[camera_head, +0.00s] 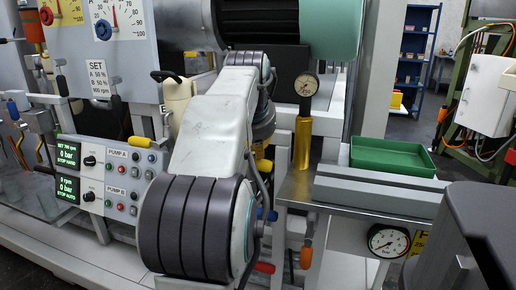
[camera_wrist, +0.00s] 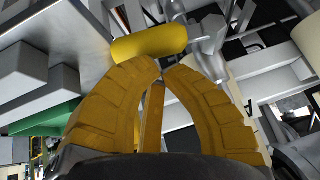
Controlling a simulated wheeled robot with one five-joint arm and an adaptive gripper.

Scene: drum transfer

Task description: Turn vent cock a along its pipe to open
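In the wrist view my gripper (camera_wrist: 164,66) has two yellow ribbed fingers whose tips come nearly together, with only a narrow gap. A fat yellow handle (camera_wrist: 150,44) lies just beyond the tips, not between them; whether they touch it I cannot tell. It looks like a cock handle, but I read no label naming it vent cock a. A narrow gold bar (camera_wrist: 152,115) shows between the fingers. In the head view my arm hides the gripper. A yellow piece (camera_head: 262,165) shows beside the arm; I cannot tell whether it is handle or finger. Another yellow handle (camera_head: 138,142) is left.
A gold post with a gauge (camera_head: 306,85) stands right of my arm. A green tray (camera_head: 392,157) and grey blocks (camera_head: 380,195) lie on a metal shelf. An orange handle (camera_head: 306,257) hangs below. The pump panel (camera_head: 112,180) is at left.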

